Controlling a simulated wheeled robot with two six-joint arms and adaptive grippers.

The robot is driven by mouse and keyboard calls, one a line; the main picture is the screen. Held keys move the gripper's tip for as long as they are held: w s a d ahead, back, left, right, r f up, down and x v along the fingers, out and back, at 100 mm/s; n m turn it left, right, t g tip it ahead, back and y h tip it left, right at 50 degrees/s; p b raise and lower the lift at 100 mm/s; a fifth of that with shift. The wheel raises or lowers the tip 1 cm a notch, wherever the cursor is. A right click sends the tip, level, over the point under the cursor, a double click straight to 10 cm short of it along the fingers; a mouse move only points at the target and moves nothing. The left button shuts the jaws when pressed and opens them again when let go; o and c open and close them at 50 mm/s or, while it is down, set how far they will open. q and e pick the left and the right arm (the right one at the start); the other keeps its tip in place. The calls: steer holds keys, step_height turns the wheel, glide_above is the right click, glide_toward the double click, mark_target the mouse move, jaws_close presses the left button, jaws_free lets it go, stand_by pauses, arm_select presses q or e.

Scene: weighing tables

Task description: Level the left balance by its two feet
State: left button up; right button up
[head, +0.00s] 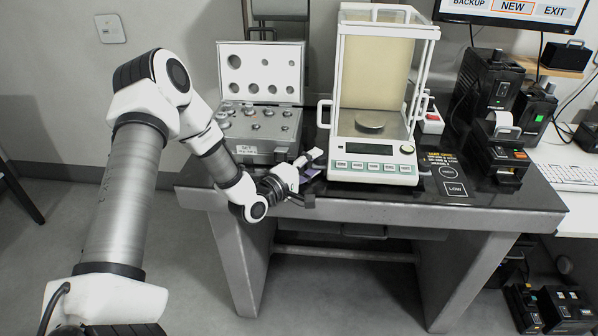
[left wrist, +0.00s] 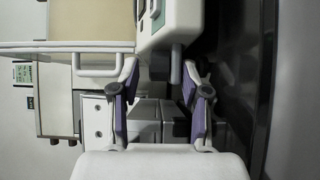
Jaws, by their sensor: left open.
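The left balance (head: 376,174) stands on the black tabletop, with a glass draft shield, a round pan (head: 370,122) and a dark display. A small round spot (head: 407,149) at its front right corner is too small to read. My left gripper (head: 312,177) is just left of the balance's front left corner, low over the table edge. In the left wrist view, its two purple-padded fingers (left wrist: 160,72) are apart. The balance's white base (left wrist: 172,22) lies beyond them. A dark stub (left wrist: 167,64) under the base, possibly a foot, shows between the fingertips. The other foot cannot be made out.
An open case of weights (head: 258,150) stands behind and left of my gripper. A red and white box (head: 432,122) sits right of the balance. Black devices (head: 497,140) and a printed mat (head: 447,172) lie further right. The floor in front is clear.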

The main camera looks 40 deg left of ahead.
arm_select(q)
steer(key=s, duration=0.3)
steer(key=s+a, duration=0.1)
steer(key=s, duration=0.5)
steer(key=shift+a+r, duration=0.1)
steer(key=shift+a, duration=0.1)
steer(key=shift+s+d, duration=0.1)
steer(key=shift+s, duration=0.55)
